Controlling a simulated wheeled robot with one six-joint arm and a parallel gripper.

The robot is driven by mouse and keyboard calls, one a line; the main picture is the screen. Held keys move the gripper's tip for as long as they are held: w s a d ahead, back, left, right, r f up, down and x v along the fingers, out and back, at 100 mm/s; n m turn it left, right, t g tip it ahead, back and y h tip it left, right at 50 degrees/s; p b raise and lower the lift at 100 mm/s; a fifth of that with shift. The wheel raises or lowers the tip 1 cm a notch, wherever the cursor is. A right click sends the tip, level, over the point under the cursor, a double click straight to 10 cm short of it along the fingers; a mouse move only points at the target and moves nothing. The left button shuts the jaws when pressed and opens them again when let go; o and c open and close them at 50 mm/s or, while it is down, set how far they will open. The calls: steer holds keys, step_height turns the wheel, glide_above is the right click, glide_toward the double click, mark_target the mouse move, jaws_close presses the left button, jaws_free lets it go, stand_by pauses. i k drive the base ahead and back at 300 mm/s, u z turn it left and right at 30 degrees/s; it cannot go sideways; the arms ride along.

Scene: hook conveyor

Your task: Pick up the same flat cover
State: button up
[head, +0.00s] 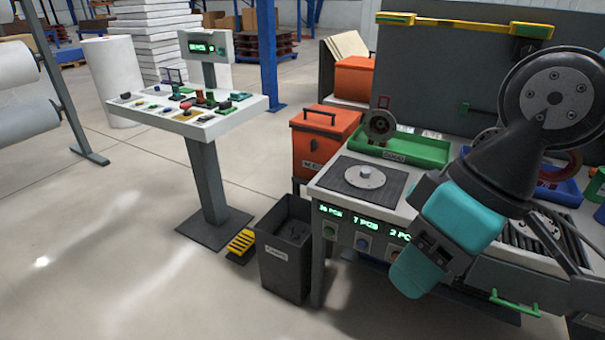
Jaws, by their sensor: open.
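A flat round silver cover with a raised centre knob (365,177) lies on a dark square pad at the left end of the workbench. A second round metal disc with holes (526,234) lies on a dark ribbed surface at the right, partly behind my arm. Which of them is the cover meant cannot be told. My arm hangs over the right part of the bench, apart from the silver cover and to its right.
A green tray (402,150) with a metal ring part and a blue bin (560,190) stand behind on the bench (322,181). An orange box (322,145), a grey waste bin (286,245) and a control stand (205,165) are left of it. The floor at front left is clear.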

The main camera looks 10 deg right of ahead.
mark_target(366, 178)
steer(key=u, duration=0.4)
steer(key=i, duration=1.3)
steer(key=z, duration=1.05)
steer(key=i, duration=0.4)
steer(key=z, duration=0.45)
